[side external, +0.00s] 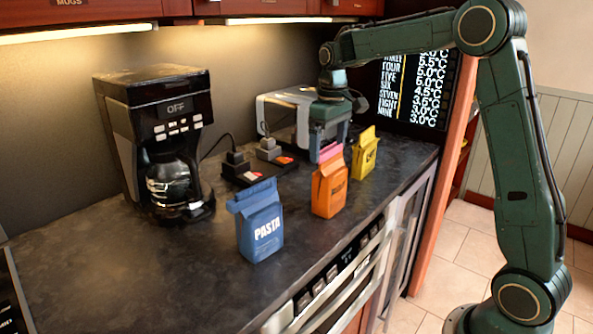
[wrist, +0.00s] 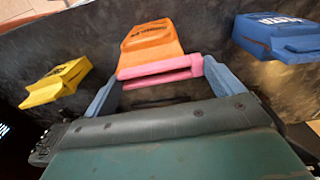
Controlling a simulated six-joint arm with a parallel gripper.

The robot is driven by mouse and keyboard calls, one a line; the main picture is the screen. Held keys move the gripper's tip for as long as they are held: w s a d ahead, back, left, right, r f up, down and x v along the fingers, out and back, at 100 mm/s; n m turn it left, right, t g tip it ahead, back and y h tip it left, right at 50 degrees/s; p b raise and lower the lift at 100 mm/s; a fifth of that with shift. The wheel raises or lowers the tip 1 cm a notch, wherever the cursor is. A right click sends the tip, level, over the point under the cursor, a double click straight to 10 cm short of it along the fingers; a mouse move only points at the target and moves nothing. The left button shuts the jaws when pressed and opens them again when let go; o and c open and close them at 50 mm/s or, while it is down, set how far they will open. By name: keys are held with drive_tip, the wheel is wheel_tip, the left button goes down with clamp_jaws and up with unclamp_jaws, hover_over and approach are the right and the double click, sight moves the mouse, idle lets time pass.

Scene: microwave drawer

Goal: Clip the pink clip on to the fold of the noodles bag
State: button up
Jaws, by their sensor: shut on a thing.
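The orange noodles bag (side external: 329,190) stands upright on the counter, its printed label partly readable in the wrist view (wrist: 150,38). The pink clip (side external: 331,152) is at the folded top of this bag. In the wrist view the pink clip (wrist: 160,78) lies along the orange fold, with its two arms showing as parallel bars. My gripper (side external: 326,146) is above the bag, shut on the pink clip, with a blue finger at each end of it in the wrist view (wrist: 160,82). How deep the fold sits inside the clip is hard to tell.
A blue pasta bag (side external: 260,222) stands to the left and a yellow bag (side external: 364,155) to the right. A coffee maker (side external: 160,140), a dark block with plugs (side external: 262,168) and a silver appliance (side external: 285,112) are behind. The front-left counter (side external: 130,270) is clear.

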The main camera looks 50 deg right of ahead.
drive_tip(key=shift+s+a+f, duration=0.1)
drive_tip(key=shift+f, duration=0.65)
drive_tip(key=shift+s+a+f, duration=0.1)
drive_tip(key=shift+f, duration=0.6)
drive_tip(key=o, duration=0.6)
drive_tip(key=shift+o, duration=0.2)
drive_tip(key=shift+r, duration=0.2)
drive_tip(key=shift+w+d+r, duration=0.1)
drive_tip(key=shift+d+r, duration=0.05)
drive_tip(key=shift+r, duration=3.8)
